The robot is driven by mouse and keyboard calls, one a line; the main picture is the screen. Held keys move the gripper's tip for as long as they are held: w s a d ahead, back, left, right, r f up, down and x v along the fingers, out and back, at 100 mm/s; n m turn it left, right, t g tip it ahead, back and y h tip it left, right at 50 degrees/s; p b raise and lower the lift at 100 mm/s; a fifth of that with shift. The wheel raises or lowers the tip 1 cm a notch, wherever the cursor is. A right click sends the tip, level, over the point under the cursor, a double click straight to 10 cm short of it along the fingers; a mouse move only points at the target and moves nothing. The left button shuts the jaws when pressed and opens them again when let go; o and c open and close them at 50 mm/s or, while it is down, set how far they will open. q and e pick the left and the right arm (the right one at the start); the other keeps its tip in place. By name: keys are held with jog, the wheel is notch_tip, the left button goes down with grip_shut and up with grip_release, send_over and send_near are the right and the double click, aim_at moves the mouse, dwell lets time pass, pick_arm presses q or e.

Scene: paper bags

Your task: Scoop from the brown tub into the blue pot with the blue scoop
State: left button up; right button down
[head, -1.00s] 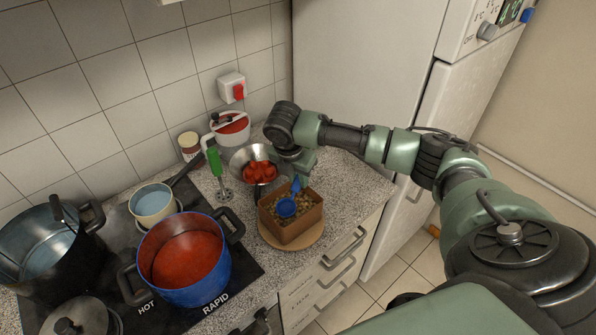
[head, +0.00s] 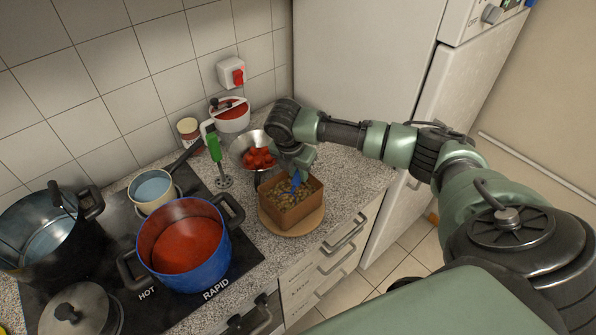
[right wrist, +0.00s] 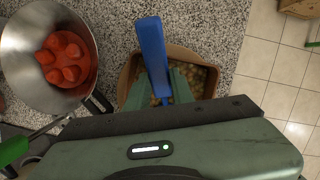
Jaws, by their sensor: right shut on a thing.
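My right gripper (head: 297,171) is over the brown tub and shut on the blue scoop (head: 295,183). The scoop's blue handle (right wrist: 152,55) rises between the fingers in the right wrist view; its bowl is hidden, down in the tub. The brown tub (head: 306,200) is a square box of small brownish-yellow pieces on a round wooden board. The blue pot (head: 211,258) stands on the hob to the left, with red sauce in it. My left gripper is in no view.
A metal pan of red pieces (head: 246,145) stands close behind the tub. A green-handled blender (head: 214,148), a small cream pot (head: 152,190), a large dark pot (head: 25,245) and a lidded pot (head: 80,310) are around. The fridge (head: 365,60) stands behind my right arm.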

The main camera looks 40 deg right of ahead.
jog(key=shift+r, duration=0.15)
dwell(0.4)
jog(key=shift+w+d+r+y+p, duration=0.1)
jog(key=shift+d+r+y+p, duration=0.05)
jog(key=shift+r+p, duration=0.45)
jog(key=shift+d+r+y+p, duration=0.1)
jog(key=shift+r+y+p, duration=0.05)
jog(key=shift+r+p, duration=0.4)
jog(key=shift+r, duration=0.2)
jog(key=shift+g+y, duration=0.5)
jog(key=shift+y, duration=0.3)
jog(key=shift+w+d+r, duration=0.1)
jog(key=shift+d+r, duration=0.05)
jog(key=shift+r, duration=0.85)
jog(key=shift+w+d+r, duration=0.1)
jog(key=shift+d+r, duration=0.05)
jog(key=shift+r, duration=0.9)
jog(key=shift+d+r, duration=0.15)
jog(key=shift+r, duration=0.85)
